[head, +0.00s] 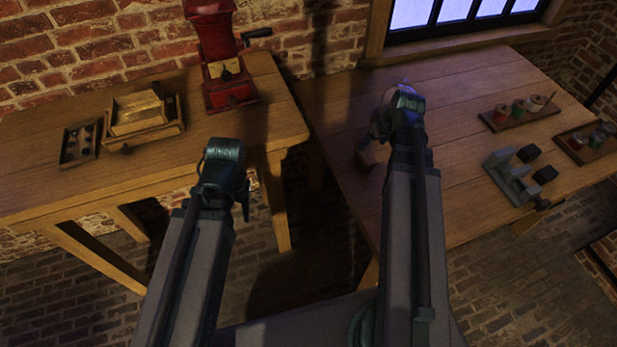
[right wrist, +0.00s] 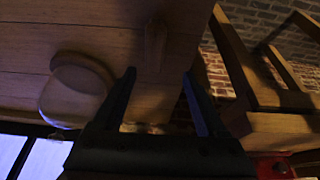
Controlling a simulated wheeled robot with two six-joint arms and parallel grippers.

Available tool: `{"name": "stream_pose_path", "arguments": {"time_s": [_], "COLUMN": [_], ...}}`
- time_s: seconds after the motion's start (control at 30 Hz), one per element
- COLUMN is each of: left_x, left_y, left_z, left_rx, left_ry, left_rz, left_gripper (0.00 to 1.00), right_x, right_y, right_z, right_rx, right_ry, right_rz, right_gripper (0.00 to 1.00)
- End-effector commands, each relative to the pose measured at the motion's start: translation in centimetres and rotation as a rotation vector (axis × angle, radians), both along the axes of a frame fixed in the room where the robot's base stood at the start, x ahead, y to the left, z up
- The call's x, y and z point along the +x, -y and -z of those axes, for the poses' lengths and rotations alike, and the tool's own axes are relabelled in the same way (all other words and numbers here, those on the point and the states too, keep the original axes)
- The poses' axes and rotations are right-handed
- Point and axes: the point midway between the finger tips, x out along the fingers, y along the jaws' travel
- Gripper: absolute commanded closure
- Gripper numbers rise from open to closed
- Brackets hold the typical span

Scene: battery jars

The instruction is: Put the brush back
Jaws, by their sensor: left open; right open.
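My right gripper (head: 396,110) is over the left part of the right-hand table (head: 465,150). In the right wrist view its two fingers (right wrist: 160,95) are apart with nothing between them. A short wooden piece (right wrist: 155,45) shows just beyond the fingertips; I cannot tell whether it is the brush. A small wooden block (head: 373,155) sits beside my right gripper in the head view. A thin stick (head: 546,104) stands at the far right tray and could be a brush. My left gripper (head: 228,170) is open and empty in front of the left table (head: 190,160).
A red grinder (head: 222,60) and wooden boxes (head: 140,115) stand on the left table. Trays of small jars (head: 515,112) and a grey metal device (head: 515,180) occupy the right table's right side.

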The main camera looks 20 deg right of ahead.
Motion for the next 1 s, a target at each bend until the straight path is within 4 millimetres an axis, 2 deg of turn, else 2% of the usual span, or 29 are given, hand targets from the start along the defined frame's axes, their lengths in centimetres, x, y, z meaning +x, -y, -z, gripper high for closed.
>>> {"name": "stream_pose_path", "arguments": {"time_s": [0.07, 0.23, 0.3, 0.4, 0.5, 0.6, 0.7, 0.83, 1.0], "left_x": [0.0, 0.0, 0.0, 0.0, 0.0, 0.0, 0.0, 0.0, 0.0], "left_y": [0.0, 0.0, 0.0, 0.0, 0.0, 0.0, 0.0, 0.0, 0.0], "left_z": [0.0, 0.0, 0.0, 0.0, 0.0, 0.0, 0.0, 0.0, 0.0], "left_rx": [0.000, 0.000, 0.000, 0.000, 0.000, 0.000, 0.000, 0.000, 0.000], "left_ry": [0.000, 0.000, 0.000, 0.000, 0.000, 0.000, 0.000, 0.000, 0.000], "left_rz": [0.000, 0.000, 0.000, 0.000, 0.000, 0.000, 0.000, 0.000, 0.000], "left_gripper": [0.50, 0.50, 0.50, 0.50, 0.50, 0.50, 0.50, 0.50, 0.50], "right_x": [-0.1, -1.7, -3.0, -5.2, -7.5, -9.5, -10.9, -11.8, -12.0], "right_y": [-3.0, -12.6, -16.4, -21.0, -24.7, -27.2, -28.7, -29.7, -29.8], "right_z": [0.2, 1.0, 1.2, 1.5, 1.5, 1.5, 1.5, 1.4, 1.4], "right_rx": [0.004, -0.002, -0.017, -0.052, -0.092, -0.132, -0.163, -0.184, -0.189], "right_ry": [-0.032, -0.156, -0.210, -0.279, -0.334, -0.372, -0.395, -0.409, -0.412], "right_rz": [-0.032, -0.113, -0.143, -0.175, -0.199, -0.214, -0.222, -0.224, -0.223], "right_gripper": [0.25, 0.25, 0.25, 0.25, 0.25, 0.25, 0.25, 0.25, 0.25]}}
